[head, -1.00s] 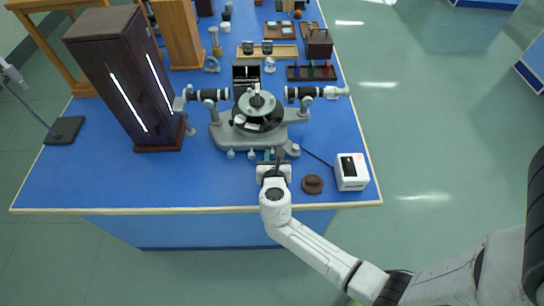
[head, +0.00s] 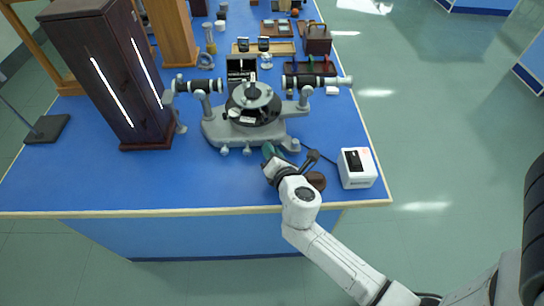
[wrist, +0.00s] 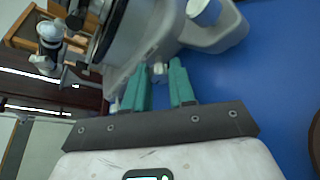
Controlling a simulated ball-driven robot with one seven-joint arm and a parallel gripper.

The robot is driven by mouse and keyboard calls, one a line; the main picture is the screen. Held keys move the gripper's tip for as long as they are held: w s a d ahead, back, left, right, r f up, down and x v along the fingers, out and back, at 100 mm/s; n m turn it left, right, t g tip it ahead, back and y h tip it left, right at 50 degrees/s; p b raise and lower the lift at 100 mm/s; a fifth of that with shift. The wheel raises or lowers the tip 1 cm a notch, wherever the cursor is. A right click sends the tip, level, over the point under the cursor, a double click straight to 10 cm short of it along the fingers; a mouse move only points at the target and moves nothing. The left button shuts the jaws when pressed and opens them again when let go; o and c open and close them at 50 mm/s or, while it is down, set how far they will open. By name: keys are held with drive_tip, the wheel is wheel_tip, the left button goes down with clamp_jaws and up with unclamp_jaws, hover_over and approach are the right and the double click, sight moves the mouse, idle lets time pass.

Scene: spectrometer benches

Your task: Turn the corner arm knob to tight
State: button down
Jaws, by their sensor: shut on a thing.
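The grey spectrometer (head: 215,128) stands on the blue bench, with a dark round table, two side telescopes and several small grey knobs along its near edge. My gripper (head: 267,150) reaches its near edge from the front right, with its body turned at an angle. In the wrist view the two green fingers (wrist: 160,80) are close together around a small grey knob (wrist: 159,69) under the spectrometer's base. They are shut on it. In the head view my gripper hides this knob. Its markings and how tight it is cannot be seen.
A white box (head: 357,168) with a cable stands right of my gripper. A brown round thing (head: 317,181) lies partly behind my wrist. A tall dark cabinet (head: 105,80) stands at left. The front left of the bench is clear.

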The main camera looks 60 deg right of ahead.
idle(0.4)
drive_tip(key=c, duration=1.2)
unclamp_jaws()
drive_tip(key=b+v, duration=0.1)
drive_tip(key=v, duration=0.9)
drive_tip(key=shift+s+a+b, duration=0.25)
drive_tip(key=shift+s+b, duration=0.05)
drive_tip(key=shift+s, duration=0.05)
